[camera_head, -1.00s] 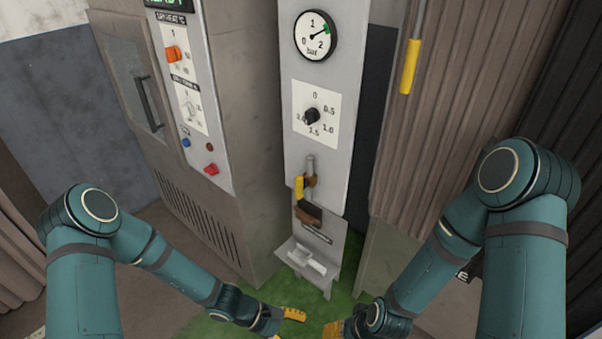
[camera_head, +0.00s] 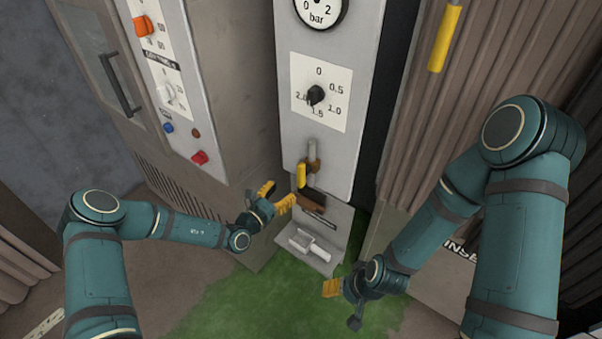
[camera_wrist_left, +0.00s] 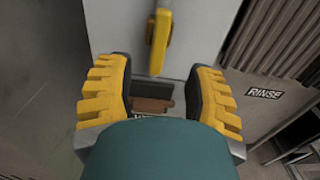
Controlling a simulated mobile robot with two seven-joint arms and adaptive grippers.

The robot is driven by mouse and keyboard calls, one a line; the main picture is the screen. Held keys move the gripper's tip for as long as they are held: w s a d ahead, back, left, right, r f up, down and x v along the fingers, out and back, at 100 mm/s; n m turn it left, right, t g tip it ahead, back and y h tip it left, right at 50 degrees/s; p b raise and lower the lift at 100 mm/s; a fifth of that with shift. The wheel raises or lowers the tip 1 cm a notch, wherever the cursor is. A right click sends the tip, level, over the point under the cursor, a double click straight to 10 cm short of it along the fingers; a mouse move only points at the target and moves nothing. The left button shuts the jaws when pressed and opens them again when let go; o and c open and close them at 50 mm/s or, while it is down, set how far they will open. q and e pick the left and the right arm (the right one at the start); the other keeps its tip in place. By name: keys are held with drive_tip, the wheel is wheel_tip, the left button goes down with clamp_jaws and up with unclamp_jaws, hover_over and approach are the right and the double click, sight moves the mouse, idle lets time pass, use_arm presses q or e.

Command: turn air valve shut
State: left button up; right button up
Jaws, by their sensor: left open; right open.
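The air valve is on the lower part of the grey panel, with a yellow lever (camera_head: 301,175) hanging down beside a metal pipe (camera_head: 312,152). In the left wrist view the yellow lever (camera_wrist_left: 160,42) is ahead, at the top centre between the fingers. My left gripper (camera_head: 277,196) is open and empty, a little left of and below the lever, apart from it. Its two yellow fingers also show in the left wrist view (camera_wrist_left: 163,98), spread wide. My right gripper (camera_head: 338,289) is low, right of the panel's foot, away from the valve; its fingers are partly hidden.
Above the valve are a black dial knob (camera_head: 316,95) and a round bar gauge (camera_head: 320,10). A grey cabinet (camera_head: 225,100) with buttons stands left. A brown ribbed curtain (camera_head: 440,120) with a yellow handle (camera_head: 445,38) is right. A small tray (camera_head: 312,246) is below the valve.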

sight(298, 175)
use_arm(q)
drive_tip(key=b+x, duration=0.1)
drive_tip(key=x, duration=0.9)
drive_tip(key=shift+w+b, duration=0.1)
drive_tip(key=shift+b, duration=0.2)
clamp_jaws()
